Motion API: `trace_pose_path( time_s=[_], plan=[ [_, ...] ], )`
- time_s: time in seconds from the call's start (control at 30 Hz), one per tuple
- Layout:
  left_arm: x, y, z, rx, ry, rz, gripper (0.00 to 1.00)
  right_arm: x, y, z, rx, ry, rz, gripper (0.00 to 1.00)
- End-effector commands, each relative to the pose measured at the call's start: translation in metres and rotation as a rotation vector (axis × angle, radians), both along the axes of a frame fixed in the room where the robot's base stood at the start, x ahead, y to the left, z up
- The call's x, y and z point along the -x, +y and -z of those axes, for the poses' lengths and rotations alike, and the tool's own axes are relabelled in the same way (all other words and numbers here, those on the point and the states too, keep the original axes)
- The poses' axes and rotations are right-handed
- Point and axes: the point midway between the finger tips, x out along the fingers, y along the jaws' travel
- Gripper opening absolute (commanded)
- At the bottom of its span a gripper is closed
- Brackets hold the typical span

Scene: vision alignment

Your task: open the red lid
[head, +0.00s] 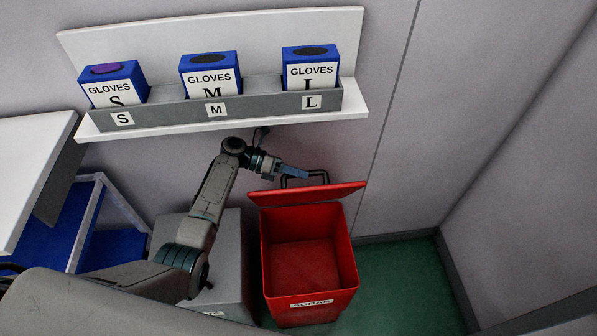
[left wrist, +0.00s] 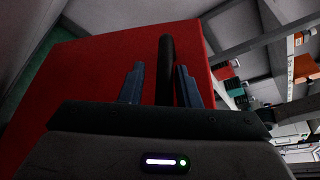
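The red bin (head: 309,265) stands on the floor, and I see into its interior. Its red lid (head: 325,193) is raised at the back, seen nearly edge-on, with a black handle (head: 318,173) on its far side. In the left wrist view the red lid (left wrist: 105,75) fills much of the picture. My left gripper (head: 296,171) is at the handle. Its fingers (left wrist: 158,82) are apart, with the black handle (left wrist: 166,65) between them; a gap shows on the left finger's side. Part of the handle is hidden by the gripper. My right gripper is not in view.
A wall shelf (head: 220,123) with blue glove boxes (head: 210,75) marked S, M and L is above my left arm. A grey bin (head: 228,262) stands left of the red one. A blue cart (head: 110,235) is at the left. Green floor (head: 405,285) is clear at the right.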

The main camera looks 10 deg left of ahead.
Motion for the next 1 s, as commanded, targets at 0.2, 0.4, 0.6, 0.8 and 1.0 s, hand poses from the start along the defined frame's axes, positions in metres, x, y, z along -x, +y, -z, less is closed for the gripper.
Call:
trace_pose_path(
  time_s=[0.2, 0.4, 0.6, 0.8, 1.0],
  plan=[
    [-0.001, -0.001, -0.002, 0.003, -0.003, 0.001, 0.38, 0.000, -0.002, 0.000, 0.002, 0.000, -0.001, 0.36],
    [-0.001, -0.001, -0.007, 0.005, -0.007, 0.002, 0.38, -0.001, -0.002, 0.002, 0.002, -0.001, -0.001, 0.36],
    [-0.003, 0.000, -0.032, 0.004, -0.008, 0.002, 0.38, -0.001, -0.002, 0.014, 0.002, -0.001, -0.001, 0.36],
    [0.032, -0.007, -0.036, 0.004, -0.001, 0.002, 0.38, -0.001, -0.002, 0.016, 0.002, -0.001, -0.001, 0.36],
    [0.070, -0.014, -0.039, 0.004, -0.001, 0.002, 0.38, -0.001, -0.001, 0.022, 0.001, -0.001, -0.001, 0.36]
  ],
)
